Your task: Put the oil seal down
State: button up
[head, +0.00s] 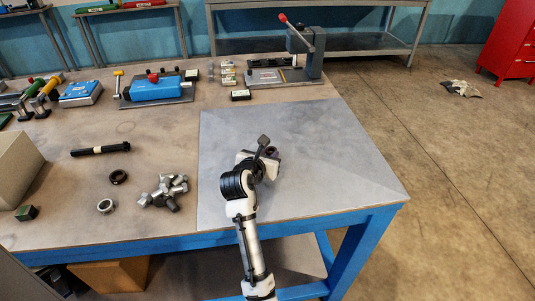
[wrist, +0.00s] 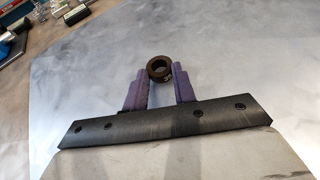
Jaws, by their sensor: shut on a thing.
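The oil seal (wrist: 160,69) is a small dark brown ring with an open centre. In the wrist view it sits between the tips of the two purple fingers of my gripper (wrist: 161,82), which is shut on it. Behind it is the grey metal sheet on the bench top; I cannot tell whether the seal touches it. In the head view my gripper (head: 270,153) is over the left-middle part of the grey sheet (head: 330,175), and the seal is mostly hidden there by the wrist and fingers.
Left of the sheet lie a dark ring (head: 118,177), a silver ring (head: 105,206), a pile of metal fittings (head: 168,192) and a black rod (head: 100,149). A blue fixture (head: 157,88) and a lever press (head: 285,72) stand behind. The sheet's right side is clear.

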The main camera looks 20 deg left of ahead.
jog(key=shift+f, duration=0.2)
jog(key=o, duration=0.9)
jog(key=shift+o, duration=0.2)
